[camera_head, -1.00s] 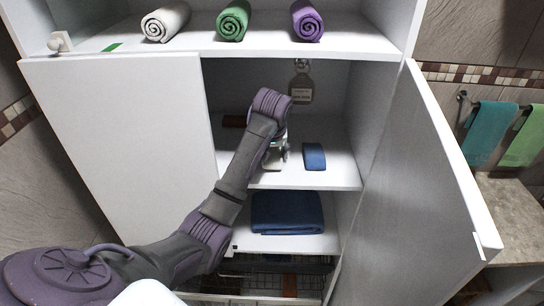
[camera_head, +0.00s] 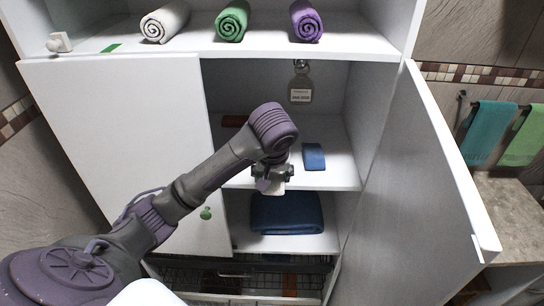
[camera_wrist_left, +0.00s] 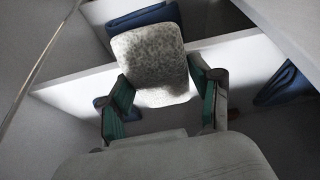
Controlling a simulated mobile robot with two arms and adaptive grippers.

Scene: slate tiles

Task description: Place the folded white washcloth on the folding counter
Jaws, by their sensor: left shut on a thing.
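The folded white washcloth (camera_head: 270,187) is held by my left gripper (camera_head: 274,174) at the front of the open cabinet, by the middle shelf's front edge. The wrist view shows the washcloth (camera_wrist_left: 151,58) as a speckled pale pad between the two green-lined fingers of the left gripper (camera_wrist_left: 164,82). In the head view my arm hides part of the cabinet behind it. A beige stone counter (camera_head: 512,215) is at the far right, beyond the open right door. My right gripper is not in view.
The open right door (camera_head: 425,190) stands between the cabinet and the counter. A small blue cloth (camera_head: 313,157) lies on the middle shelf and a larger folded blue towel (camera_head: 288,213) below. White, green and purple rolled towels (camera_head: 232,20) line the top shelf.

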